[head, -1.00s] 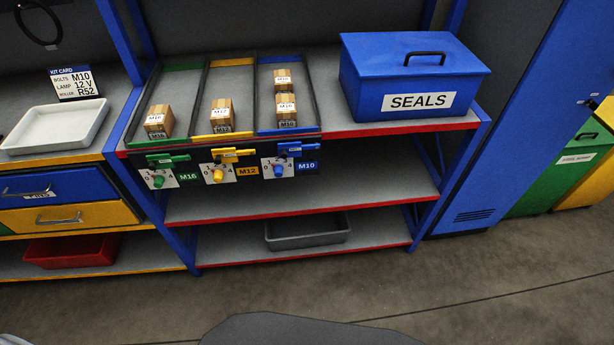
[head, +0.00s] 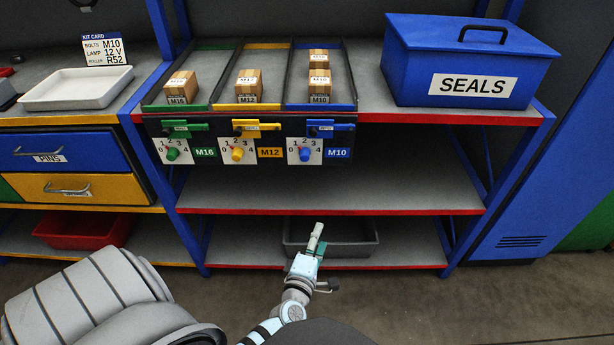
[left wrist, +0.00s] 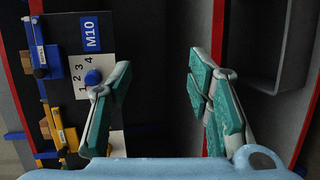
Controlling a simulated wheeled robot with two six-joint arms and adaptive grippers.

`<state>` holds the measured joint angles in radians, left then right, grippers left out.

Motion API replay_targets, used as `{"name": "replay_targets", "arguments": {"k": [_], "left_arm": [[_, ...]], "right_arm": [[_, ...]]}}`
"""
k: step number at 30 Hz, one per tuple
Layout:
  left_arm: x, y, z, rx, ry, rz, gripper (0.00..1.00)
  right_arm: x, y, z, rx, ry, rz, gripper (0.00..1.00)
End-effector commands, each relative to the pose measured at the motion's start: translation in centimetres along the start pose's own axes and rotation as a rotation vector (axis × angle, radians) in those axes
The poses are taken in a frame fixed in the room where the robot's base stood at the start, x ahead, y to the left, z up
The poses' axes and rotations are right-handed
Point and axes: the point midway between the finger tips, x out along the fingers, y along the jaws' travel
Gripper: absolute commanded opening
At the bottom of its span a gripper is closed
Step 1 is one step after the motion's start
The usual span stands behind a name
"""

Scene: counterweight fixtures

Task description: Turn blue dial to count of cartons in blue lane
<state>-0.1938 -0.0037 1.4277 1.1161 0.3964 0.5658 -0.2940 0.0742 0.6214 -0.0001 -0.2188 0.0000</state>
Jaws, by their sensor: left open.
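The blue dial (head: 305,154) sits on a white plate marked 0 to 4, beside the blue M10 tag, below the blue lane. Its exact setting is too small to read. In the blue lane (head: 335,85) two cartons show: a rear one (head: 318,58) and a front one (head: 320,85). My left gripper (head: 317,230) is below and in front of the dial, by the lower shelf. In the left wrist view my left gripper (left wrist: 158,66) is open and empty. The blue dial (left wrist: 93,77) there lies just left of the nearer finger; contact cannot be told. My right gripper is out of view.
A yellow dial (head: 237,154) and green dial (head: 172,154) stand left of the blue one. A blue latch-like piece (head: 330,126) sits just above the blue dial. The SEALS box (head: 460,60) is at right. A grey bin (head: 350,240) stands on the lowest shelf.

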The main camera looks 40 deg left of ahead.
Motion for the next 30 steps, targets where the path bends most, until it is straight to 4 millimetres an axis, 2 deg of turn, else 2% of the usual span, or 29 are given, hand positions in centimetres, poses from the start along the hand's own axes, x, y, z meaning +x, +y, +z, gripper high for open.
{"name": "replay_targets", "arguments": {"k": [1,3,6,8,11,21,25,30], "left_arm": [[0.7,4.5,-0.8,-0.242,0.071,0.096,0.46],[0.9,8.9,-2.4,-0.559,0.149,0.196,0.46],[0.9,11.6,-3.6,-0.812,0.196,0.259,0.46],[1.2,12.1,-4.0,-0.863,0.205,0.270,0.46],[2.8,12.4,-4.4,-0.866,0.204,0.271,0.46],[11.8,13.6,-7.2,-0.860,0.206,0.270,0.46],[13.7,13.8,-7.7,-0.859,0.206,0.268,0.46],[14.4,14.1,-7.9,-0.860,0.205,0.267,0.46]], "right_arm": [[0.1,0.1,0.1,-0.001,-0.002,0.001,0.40],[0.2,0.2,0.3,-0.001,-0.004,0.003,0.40],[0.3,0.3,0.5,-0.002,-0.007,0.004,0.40],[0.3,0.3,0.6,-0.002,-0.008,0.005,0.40],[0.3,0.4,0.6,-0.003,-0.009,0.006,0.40],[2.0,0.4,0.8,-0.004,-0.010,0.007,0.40],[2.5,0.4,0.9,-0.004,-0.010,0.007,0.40],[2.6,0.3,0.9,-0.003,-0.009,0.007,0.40]]}}
